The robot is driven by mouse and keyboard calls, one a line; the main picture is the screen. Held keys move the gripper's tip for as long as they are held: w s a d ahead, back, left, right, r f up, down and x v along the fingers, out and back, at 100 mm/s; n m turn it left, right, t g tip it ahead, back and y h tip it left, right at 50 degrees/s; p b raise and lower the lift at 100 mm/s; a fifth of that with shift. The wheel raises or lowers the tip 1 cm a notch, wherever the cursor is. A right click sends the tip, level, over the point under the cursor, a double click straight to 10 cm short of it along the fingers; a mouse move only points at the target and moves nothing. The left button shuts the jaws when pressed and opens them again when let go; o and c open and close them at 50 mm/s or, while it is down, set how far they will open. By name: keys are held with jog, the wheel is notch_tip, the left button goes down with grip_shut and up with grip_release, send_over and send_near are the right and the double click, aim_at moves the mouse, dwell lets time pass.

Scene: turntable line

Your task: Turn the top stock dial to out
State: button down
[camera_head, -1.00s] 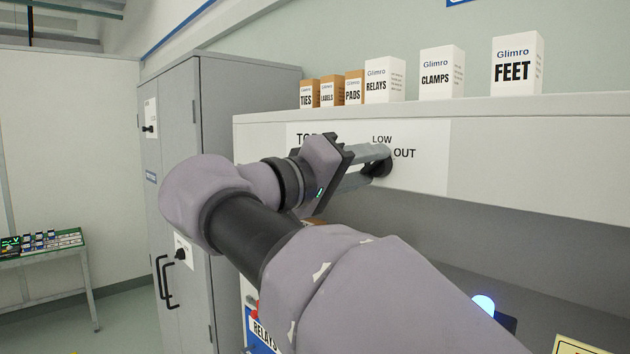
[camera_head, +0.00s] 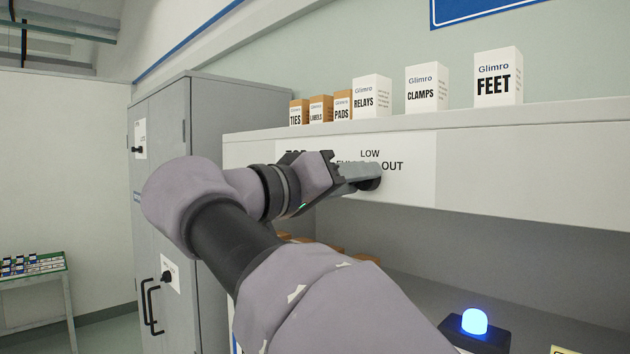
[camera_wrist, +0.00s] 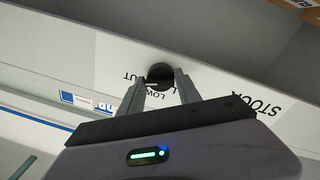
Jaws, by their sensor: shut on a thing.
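The black stock dial (camera_head: 371,184) sits on a white label panel (camera_head: 418,150) on the front of the shelf's upper face. LOW and OUT show beside it; TOP and the word near FULL are partly covered by my arm. My gripper (camera_head: 366,175) is shut on the dial, with its grey fingers to either side of it. In the wrist view the dial (camera_wrist: 160,72) is between the two fingertips (camera_wrist: 161,84), with a light mark on its left side towards OUT. I cannot tell the exact dial setting.
Boxes stand along the shelf top, including RELAYS (camera_head: 371,98), CLAMPS (camera_head: 427,88) and FEET (camera_head: 497,78). A grey cabinet (camera_head: 210,115) with handles stands left. A blue lamp (camera_head: 474,321) glows below right. A small table (camera_head: 30,270) holds items at far left.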

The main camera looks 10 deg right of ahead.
jog(key=c, duration=1.1)
grip_release()
jog(key=shift+c, duration=0.2)
jog(key=shift+o, duration=1.3)
jog(key=shift+w, duration=0.15)
jog(key=r+p+v, duration=0.1)
jog(key=p+v, duration=0.2)
jog(key=v, duration=1.4)
jog(key=shift+s+f+p, duration=0.3)
jog(key=shift+f+p, duration=0.1)
jog(key=shift+f, duration=0.1)
jog(key=shift+a, duration=0.15)
